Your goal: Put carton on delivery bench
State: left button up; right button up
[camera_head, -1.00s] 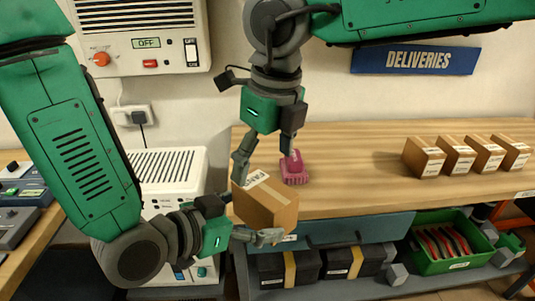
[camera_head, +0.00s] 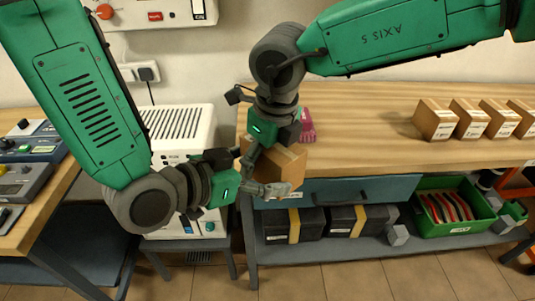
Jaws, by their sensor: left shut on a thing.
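The brown carton (camera_head: 287,164) is in front of the bench's front edge, held off the bench top and tilted. My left gripper (camera_head: 262,186) is shut on it from the left and below. My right gripper (camera_head: 268,160) is right over the carton from above. One of its fingers is spread down along the carton's left side; the other is mostly hidden. The delivery bench (camera_head: 365,130) is a wooden top behind the carton, with bare wood to the right of my grippers.
Several small cartons (camera_head: 436,120) stand in a row at the bench's right. A pink object (camera_head: 307,127) lies behind my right gripper. Below are a blue drawer front (camera_head: 385,187), dark boxes (camera_head: 343,221) and a green crate (camera_head: 478,226). A white machine (camera_head: 183,130) stands left.

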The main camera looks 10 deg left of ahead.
pick_arm(q)
jog(key=shift+w+r, duration=0.1)
jog(key=shift+r, duration=0.05)
pick_arm(e)
jog(key=c, duration=1.3)
jog(key=shift+s, duration=0.1)
jog(key=shift+c, duration=0.2)
pick_arm(q)
jog(key=o, duration=1.3)
pick_arm(e)
jog(key=shift+c, duration=0.2)
